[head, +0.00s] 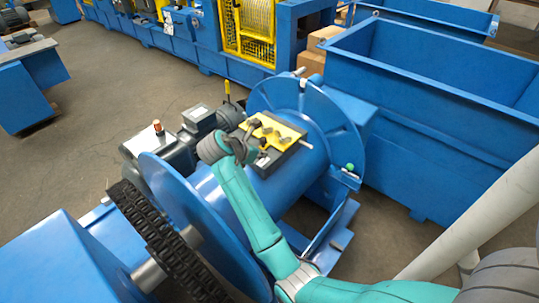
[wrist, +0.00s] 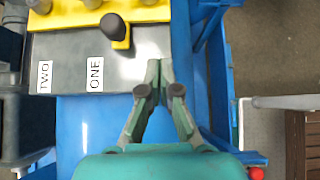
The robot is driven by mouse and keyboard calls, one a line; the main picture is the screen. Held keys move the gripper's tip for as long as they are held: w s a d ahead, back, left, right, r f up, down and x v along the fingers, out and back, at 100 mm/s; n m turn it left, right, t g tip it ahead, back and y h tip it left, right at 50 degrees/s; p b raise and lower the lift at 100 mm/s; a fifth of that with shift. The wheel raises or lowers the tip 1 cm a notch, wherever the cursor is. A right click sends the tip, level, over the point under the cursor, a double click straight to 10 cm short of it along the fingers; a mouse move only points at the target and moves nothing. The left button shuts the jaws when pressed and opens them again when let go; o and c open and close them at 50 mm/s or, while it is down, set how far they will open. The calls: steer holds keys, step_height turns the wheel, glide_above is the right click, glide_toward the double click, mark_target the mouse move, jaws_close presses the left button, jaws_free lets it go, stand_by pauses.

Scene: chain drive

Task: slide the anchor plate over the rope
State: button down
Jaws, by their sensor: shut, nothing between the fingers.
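A yellow plate (head: 283,132) lies on a dark grey plate (head: 275,158) on top of the blue drum (head: 292,180). Dark knobs stand on the yellow plate, and it shows at the upper left of the wrist view (wrist: 62,17). I cannot tell surely whether it is the anchor plate. The grey plate carries the labels "TWO" and "ONE" in the wrist view (wrist: 115,72). My gripper (wrist: 160,66) is shut and empty, its tips over the grey plate's right end beside a dark-knobbed yellow handle (wrist: 117,35). A pale rod end (head: 306,144) sticks out by the plate; I cannot tell whether it is the rope.
Blue drum flanges (head: 322,118) stand at both ends of the drum. A black chain (head: 165,240) runs at the lower left. A motor (head: 170,150) sits behind the drum. A large blue bin (head: 440,130) stands at the right. Open floor lies at the left.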

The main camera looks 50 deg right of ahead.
steer(key=shift+v, duration=2.25)
